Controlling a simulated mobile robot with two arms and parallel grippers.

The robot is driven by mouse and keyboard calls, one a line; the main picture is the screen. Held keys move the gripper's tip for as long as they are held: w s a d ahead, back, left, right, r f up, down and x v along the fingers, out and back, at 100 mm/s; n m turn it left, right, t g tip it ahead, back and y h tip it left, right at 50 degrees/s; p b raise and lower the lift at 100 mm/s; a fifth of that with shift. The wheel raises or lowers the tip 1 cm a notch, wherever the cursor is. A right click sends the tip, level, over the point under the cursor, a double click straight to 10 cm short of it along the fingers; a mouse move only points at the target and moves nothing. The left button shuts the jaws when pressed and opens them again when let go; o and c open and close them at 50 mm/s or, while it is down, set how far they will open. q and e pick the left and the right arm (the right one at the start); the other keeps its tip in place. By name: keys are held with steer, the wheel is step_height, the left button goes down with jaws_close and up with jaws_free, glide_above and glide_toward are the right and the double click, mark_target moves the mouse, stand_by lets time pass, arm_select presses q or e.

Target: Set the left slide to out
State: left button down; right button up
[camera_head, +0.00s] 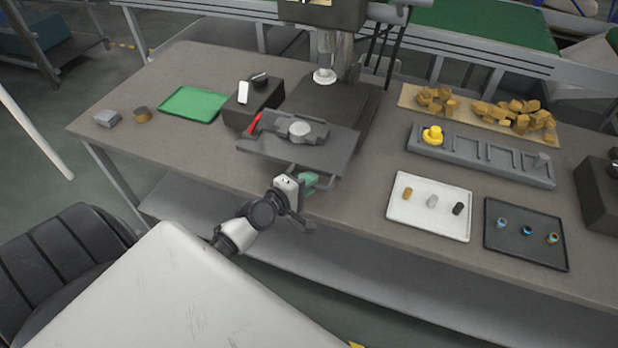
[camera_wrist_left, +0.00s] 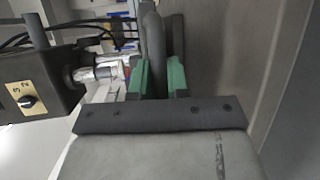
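A grey slide plate (camera_head: 262,153) with a round disc on top and a red lever sits on the dark base of a press-like machine (camera_head: 340,100), level with the table. My left gripper (camera_head: 308,183), with green fingertips, is at the plate's front edge, above the table's front edge. In the left wrist view its two green fingers (camera_wrist_left: 158,78) stand a little apart. A dark rounded bar (camera_wrist_left: 153,40) runs between them and nearly fills the gap. I cannot tell whether they press on it. My right gripper is not in view.
A dark control box (camera_head: 253,100) stands left of the slide, with a green mat (camera_head: 193,104) farther left. To the right are a white tray (camera_head: 402,218), a dark tray (camera_head: 533,257) and a grey rack (camera_head: 470,168). Bare table lies at the front left.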

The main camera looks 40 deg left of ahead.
arm_select(q)
steer(key=shift+s+d+f, duration=0.1)
steer(key=shift+f, duration=0.1)
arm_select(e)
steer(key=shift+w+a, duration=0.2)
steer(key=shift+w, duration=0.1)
arm_select(q)
steer(key=c, duration=1.6)
jaws_free()
steer(key=o, duration=0.5)
steer(key=shift+s+r, duration=0.1)
steer(key=shift+s, duration=0.05)
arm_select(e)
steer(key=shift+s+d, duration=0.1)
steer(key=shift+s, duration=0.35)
arm_select(q)
steer(key=b+v, duration=0.2)
steer(key=v, duration=0.9)
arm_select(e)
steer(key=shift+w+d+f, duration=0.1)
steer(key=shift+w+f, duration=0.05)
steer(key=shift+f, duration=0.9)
